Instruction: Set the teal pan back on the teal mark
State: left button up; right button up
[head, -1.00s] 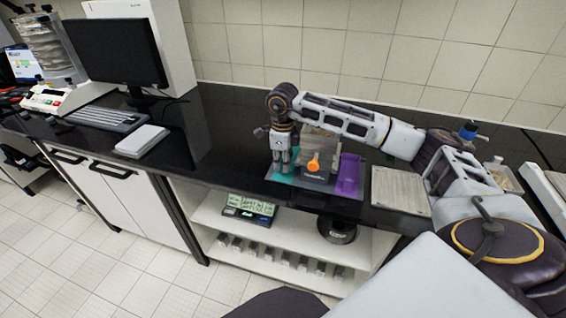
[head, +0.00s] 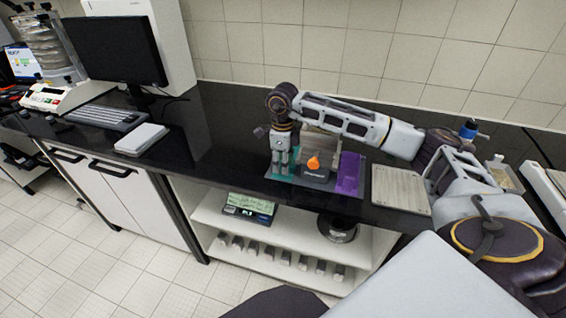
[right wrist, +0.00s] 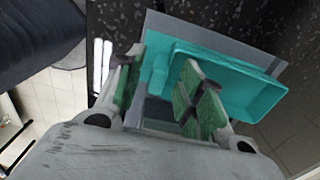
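The teal pan (right wrist: 240,88) shows in the right wrist view as a shallow tray with a raised rim, lying on a grey mat. Flat teal (right wrist: 157,58) shows at its left, perhaps the mark. In the head view a teal patch (head: 274,172) shows at the mat's left end; the gripper hides much of it, and I cannot separate pan from mark there. My right gripper (right wrist: 164,88) points down at the pan with its green-padded fingers apart. One finger overlaps the pan in the picture; the other is left of it. I cannot tell whether either touches. My left gripper is out of view.
An orange-knobbed dark device (head: 315,172) stands just right of my right gripper, with a purple tray (head: 348,174) beside it. A pale board (head: 400,190) lies further right. The dark counter (head: 215,130) is clear to the left, up to a notebook (head: 141,139) and keyboard (head: 105,118).

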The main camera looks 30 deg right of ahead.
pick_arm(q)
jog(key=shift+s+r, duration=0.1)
pick_arm(e)
jog(key=shift+r, duration=0.15)
jog(key=shift+r+p, duration=0.35)
jog(key=shift+r, duration=0.35)
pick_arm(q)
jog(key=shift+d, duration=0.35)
pick_arm(e)
notch_tip(320, 180, up, 12)
jog(key=shift+f, duration=0.25)
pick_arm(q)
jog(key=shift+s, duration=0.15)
